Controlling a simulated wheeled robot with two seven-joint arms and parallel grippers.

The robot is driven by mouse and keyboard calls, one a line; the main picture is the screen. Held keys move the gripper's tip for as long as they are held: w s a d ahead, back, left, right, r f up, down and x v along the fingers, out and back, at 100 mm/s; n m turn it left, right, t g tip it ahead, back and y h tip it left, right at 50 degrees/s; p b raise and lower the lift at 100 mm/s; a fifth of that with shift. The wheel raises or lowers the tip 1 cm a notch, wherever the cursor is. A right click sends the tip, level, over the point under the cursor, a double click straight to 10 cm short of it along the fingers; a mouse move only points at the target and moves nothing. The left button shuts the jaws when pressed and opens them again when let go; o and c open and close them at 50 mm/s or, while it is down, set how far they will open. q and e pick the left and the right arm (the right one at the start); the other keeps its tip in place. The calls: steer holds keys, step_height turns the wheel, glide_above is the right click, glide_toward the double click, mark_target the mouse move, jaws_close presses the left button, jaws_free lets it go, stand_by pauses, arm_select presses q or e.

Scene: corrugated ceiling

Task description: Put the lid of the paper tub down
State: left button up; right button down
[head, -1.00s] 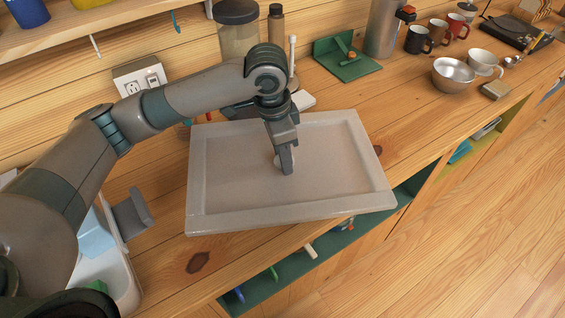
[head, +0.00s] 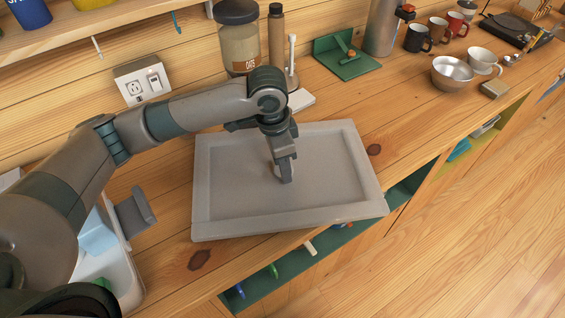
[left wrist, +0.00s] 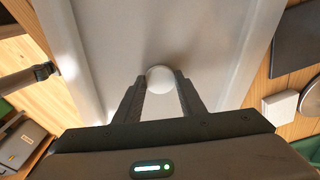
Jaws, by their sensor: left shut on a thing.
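The lid of the paper tub (head: 230,213) is a grey rectangular panel with a raised rim. It lies roughly level over the wooden counter, its front right corner reaching past the counter's front edge in the head view. I cannot tell whether its underside touches the counter. My left gripper (head: 284,178) points down at the lid's middle and is shut on its round pale knob, which shows between the fingers in the left wrist view (left wrist: 160,78). The left wrist view also shows the lid (left wrist: 230,25) and my left gripper (left wrist: 161,85). My right gripper is not in view.
Behind the lid stand a labelled jar (head: 239,45) and a brown bottle (head: 277,40). A white bin (head: 110,265) is at the lower left.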

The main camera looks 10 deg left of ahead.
mark_target(277, 172)
arm_select(q)
steer(key=o, duration=1.2)
steer(key=shift+f, duration=0.1)
steer(key=shift+c, duration=0.2)
steer(key=shift+a+r, duration=0.1)
steer(key=shift+r, duration=0.75)
step_height(277, 172, up, 10)
steer(key=a+b, duration=0.1)
steer(key=b, duration=0.1)
steer(key=shift+s+r, duration=0.25)
steer(key=shift+s, duration=0.15)
steer(key=shift+s+f, duration=0.1)
